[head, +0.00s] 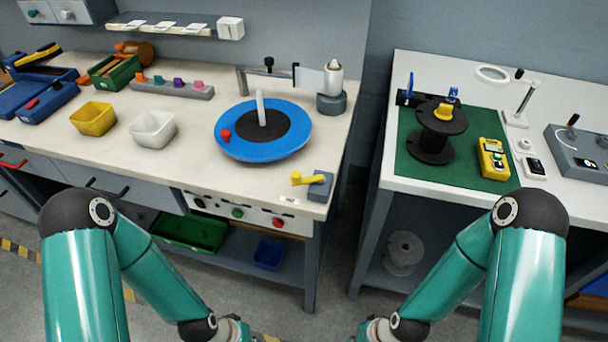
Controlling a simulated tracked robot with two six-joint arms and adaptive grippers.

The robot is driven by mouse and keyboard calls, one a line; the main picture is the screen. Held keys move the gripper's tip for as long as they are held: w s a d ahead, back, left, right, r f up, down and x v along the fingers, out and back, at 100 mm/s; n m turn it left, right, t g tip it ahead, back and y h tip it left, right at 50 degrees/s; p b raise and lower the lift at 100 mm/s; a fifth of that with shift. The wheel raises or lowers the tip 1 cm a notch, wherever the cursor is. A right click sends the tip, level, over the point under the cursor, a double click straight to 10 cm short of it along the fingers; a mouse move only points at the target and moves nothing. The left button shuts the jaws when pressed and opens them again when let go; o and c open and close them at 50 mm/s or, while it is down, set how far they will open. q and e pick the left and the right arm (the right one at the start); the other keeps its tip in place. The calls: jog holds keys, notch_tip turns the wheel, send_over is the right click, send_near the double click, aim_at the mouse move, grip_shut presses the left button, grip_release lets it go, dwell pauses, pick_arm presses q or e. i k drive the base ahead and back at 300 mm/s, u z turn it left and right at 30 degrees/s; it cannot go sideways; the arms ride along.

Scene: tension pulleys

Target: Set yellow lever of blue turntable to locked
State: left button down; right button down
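The blue turntable (232,141) lies on the left bench, with a black centre disc, a white upright post (261,108) and a red knob (225,135) on its left side. The yellow lever (304,180) is on a grey block (321,186) at the bench's front right corner, in front of the turntable. Its handle points left, roughly level. I cannot read a locked or unlocked mark. Both my arms reach down to the bottom edge of the head view. My grippers are outside the picture, and neither touches the lever.
A yellow bin (93,118) and a white bin (153,128) stand left of the turntable. A grey pedestal (331,103) stands behind it. A gap of floor separates this bench from the right table, which holds a green mat (457,177) and a black spool (432,149).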

aim_at(296, 180)
jog(key=z, duration=1.9)
jog(key=i, duration=0.1)
jog(key=u, duration=3.1)
jog(key=k, duration=1.1)
jog(key=z, duration=1.05)
jog(key=i, duration=1)
